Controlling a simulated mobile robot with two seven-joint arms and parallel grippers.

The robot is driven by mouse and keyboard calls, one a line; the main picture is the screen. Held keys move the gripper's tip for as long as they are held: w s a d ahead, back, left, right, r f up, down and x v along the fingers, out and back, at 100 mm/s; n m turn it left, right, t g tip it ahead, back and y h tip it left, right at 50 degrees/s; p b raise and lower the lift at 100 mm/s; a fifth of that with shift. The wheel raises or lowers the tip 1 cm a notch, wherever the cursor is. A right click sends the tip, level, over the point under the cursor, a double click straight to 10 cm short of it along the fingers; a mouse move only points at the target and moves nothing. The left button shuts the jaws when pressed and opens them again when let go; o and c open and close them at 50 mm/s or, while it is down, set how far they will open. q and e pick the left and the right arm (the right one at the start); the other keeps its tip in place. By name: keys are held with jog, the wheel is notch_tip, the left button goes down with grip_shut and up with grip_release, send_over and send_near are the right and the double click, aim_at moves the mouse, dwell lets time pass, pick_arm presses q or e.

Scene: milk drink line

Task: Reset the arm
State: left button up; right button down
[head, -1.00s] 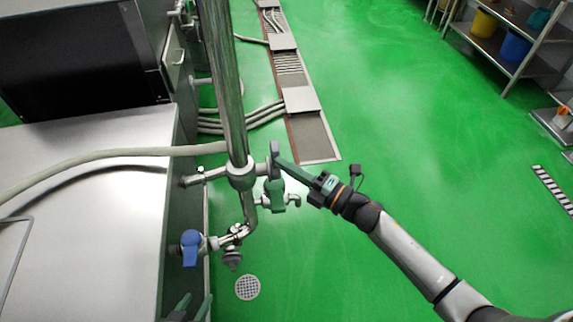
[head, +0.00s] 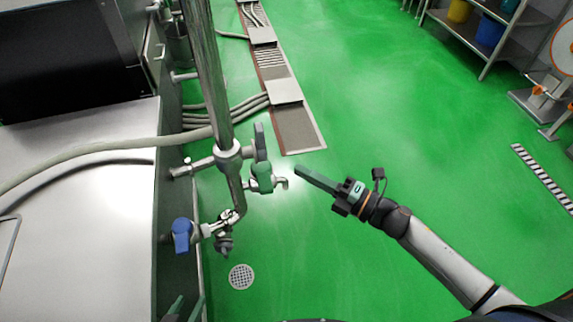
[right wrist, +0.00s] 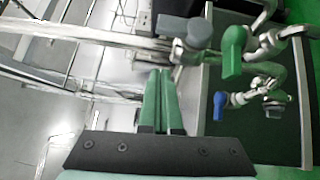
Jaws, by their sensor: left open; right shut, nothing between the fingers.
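My right gripper (head: 303,172) is shut and empty, to the right of the steel pipe and apart from it in the head view. Its green fingers lie together in the right wrist view (right wrist: 161,75). A green valve handle (head: 262,178) and a grey lever (head: 260,142) sit on the vertical steel pipe (head: 212,90), left of that gripper. They also show in the right wrist view, the green handle (right wrist: 233,48) right of the fingertips. My left gripper (head: 186,308) shows only by its fingertips at the bottom edge, open, beside the steel table.
A blue valve handle (head: 182,236) sits lower on the piping. A steel table (head: 70,235) with a pale hose (head: 95,151) fills the left. A floor drain (head: 241,277) lies below the pipe.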

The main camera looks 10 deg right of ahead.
jog(key=shift+v, duration=1)
